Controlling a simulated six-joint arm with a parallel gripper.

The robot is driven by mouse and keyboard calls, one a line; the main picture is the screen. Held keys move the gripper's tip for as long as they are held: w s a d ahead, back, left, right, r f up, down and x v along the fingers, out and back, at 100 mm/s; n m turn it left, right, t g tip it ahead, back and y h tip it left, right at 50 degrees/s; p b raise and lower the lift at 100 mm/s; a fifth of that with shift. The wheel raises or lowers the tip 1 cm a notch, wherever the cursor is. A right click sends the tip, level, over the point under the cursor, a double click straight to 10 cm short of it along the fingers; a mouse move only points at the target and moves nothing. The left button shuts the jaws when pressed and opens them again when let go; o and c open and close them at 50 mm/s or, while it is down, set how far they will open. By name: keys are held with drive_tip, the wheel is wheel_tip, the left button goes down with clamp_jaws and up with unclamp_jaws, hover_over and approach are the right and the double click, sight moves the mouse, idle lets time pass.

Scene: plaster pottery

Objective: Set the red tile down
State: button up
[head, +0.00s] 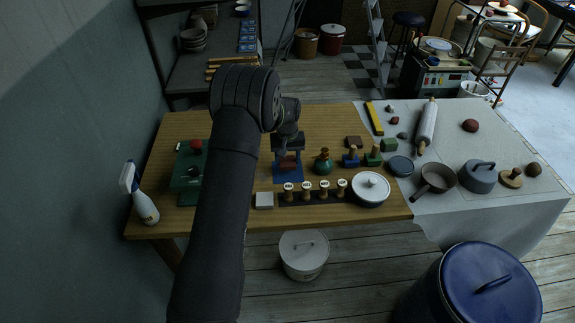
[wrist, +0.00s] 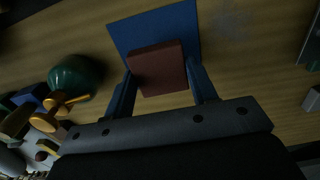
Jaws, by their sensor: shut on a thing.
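A dark red tile (wrist: 158,68) sits between the two fingers of my gripper (wrist: 163,88) in the wrist view, and the fingers are shut on it. In the head view the red tile (head: 289,162) shows over a blue square mat (head: 288,179), with my gripper (head: 288,152) right above it. The blue mat also shows in the wrist view (wrist: 152,30), behind and around the tile. I cannot tell whether the tile touches the mat or hangs just above it.
A green round bottle (head: 323,163) stands right of the mat, also in the wrist view (wrist: 77,76). A dark rack (head: 313,198) with several wooden-handled stamps lies in front. A green board (head: 190,178) and a spray bottle (head: 143,203) are at left. Bare wood separates mat and green board.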

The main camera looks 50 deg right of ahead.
sight(287, 161)
drive_tip(key=shift+f, duration=1.65)
drive_tip(key=shift+f, duration=0.15)
drive_tip(key=o, duration=1)
wheel_tip(287, 161, up, 12)
drive_tip(key=shift+r, duration=0.2)
